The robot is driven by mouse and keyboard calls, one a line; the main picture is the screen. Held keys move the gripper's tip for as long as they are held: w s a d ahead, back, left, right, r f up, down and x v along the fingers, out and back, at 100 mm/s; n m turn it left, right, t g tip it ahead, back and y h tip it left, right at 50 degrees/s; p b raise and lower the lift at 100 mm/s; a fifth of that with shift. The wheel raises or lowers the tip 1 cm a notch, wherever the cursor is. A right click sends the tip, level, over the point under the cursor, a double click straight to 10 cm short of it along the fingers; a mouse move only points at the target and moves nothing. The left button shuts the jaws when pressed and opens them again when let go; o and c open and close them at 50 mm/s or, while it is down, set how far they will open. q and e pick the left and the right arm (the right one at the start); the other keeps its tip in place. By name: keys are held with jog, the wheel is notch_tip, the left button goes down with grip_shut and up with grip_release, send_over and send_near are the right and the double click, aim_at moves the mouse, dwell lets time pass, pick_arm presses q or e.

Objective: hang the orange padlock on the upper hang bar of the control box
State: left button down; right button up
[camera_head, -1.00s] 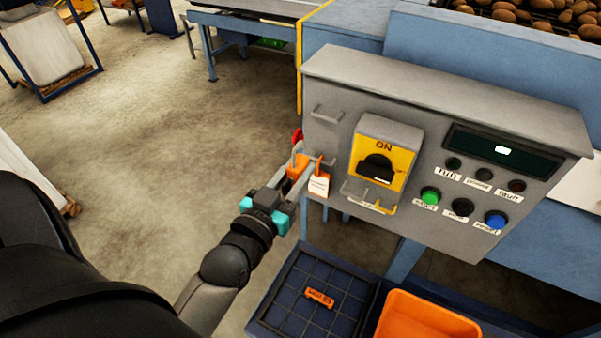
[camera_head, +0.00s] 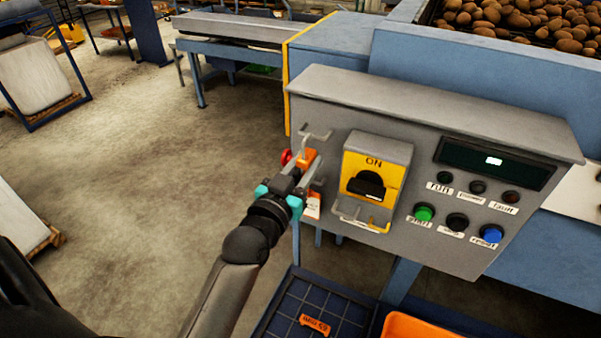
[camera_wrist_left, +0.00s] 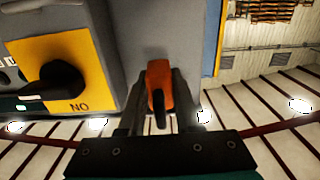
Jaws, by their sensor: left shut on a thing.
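The orange padlock (camera_head: 308,157) is held in my left gripper (camera_head: 300,172), its pale shackle pointing up. In the left wrist view the padlock (camera_wrist_left: 159,84) sits between the two fingers. The upper hang bar (camera_head: 317,134) sticks out from the upper left of the grey control box (camera_head: 420,130). The shackle top is right by this bar; I cannot tell whether it is around it or only beside it. An orange item with a white label (camera_head: 312,206) hangs lower on the box, partly hidden by my gripper. My right gripper is not in view.
A yellow switch plate with a black knob (camera_head: 370,185) is just right of the padlock. A red knob (camera_head: 286,157) is behind my gripper on the left. Below are a blue tray (camera_head: 285,318) with an orange item and an orange bin (camera_head: 410,326).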

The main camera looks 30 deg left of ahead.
pick_arm(q)
jog(key=shift+w+a+b, duration=0.1)
jog(key=shift+w+b, duration=0.85)
jog(key=shift+w, duration=1.1)
jog(key=shift+f, duration=0.65)
jog(key=c, duration=0.5)
grip_release()
jog(key=shift+f, duration=0.1)
jog(key=shift+s, duration=0.1)
jog(key=s, duration=0.5)
jog(key=s+b, duration=0.1)
jog(key=s, duration=0.4)
jog(key=s+d+b, duration=0.1)
jog(key=s, duration=0.4)
